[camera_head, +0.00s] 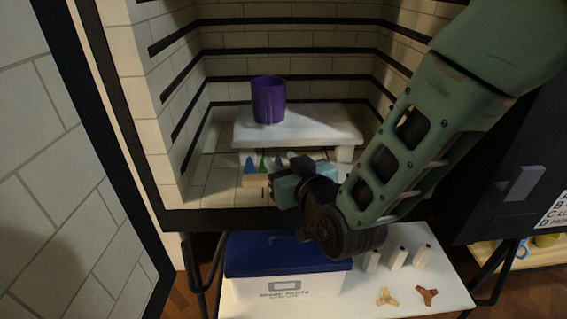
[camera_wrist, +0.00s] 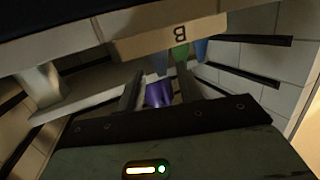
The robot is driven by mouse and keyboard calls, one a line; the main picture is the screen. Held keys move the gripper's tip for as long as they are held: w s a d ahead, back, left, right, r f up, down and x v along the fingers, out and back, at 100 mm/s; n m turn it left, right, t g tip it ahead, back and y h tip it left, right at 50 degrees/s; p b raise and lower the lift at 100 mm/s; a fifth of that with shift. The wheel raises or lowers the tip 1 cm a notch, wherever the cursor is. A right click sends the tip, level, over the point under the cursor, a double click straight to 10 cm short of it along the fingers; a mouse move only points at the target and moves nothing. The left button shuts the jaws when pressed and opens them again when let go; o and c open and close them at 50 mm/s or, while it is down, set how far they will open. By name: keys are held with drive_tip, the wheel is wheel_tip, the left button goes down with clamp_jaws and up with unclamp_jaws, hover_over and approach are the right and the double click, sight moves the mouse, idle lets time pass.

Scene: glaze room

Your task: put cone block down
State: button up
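The cone block (camera_head: 254,181) is a pale bar with blue and green cones standing on it. In the head view it sits low at the kiln's front, on or just above the floor; contact is not clear. Its right part is hidden behind my gripper (camera_head: 279,187). In the wrist view the block (camera_wrist: 150,42) crosses the top, with an upside-down letter B and the cones pointing down the picture. My gripper's fingers (camera_wrist: 158,72) are apart there, with a gap between them, and their tips are close to the block. I cannot tell if they touch it.
A purple cup (camera_head: 268,100) stands on a white shelf (camera_head: 310,127) behind the block. Kiln walls with dark bars close in on both sides. Below are a blue-lidded box (camera_head: 280,254), several small white blocks (camera_head: 397,258) and two three-armed pieces (camera_head: 386,297) on a white table.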

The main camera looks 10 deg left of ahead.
drive_tip(key=p+v, duration=0.4)
drive_tip(key=v, duration=0.8)
drive_tip(key=shift+w, duration=0.1)
drive_tip(key=s+d+r+g+h, duration=0.3)
drive_tip(key=s+d+g+h, duration=0.6)
drive_tip(key=s+d+g, duration=0.4)
drive_tip(key=s+d, duration=0.1)
drive_tip(key=d, duration=0.3)
drive_tip(key=shift+s, duration=0.3)
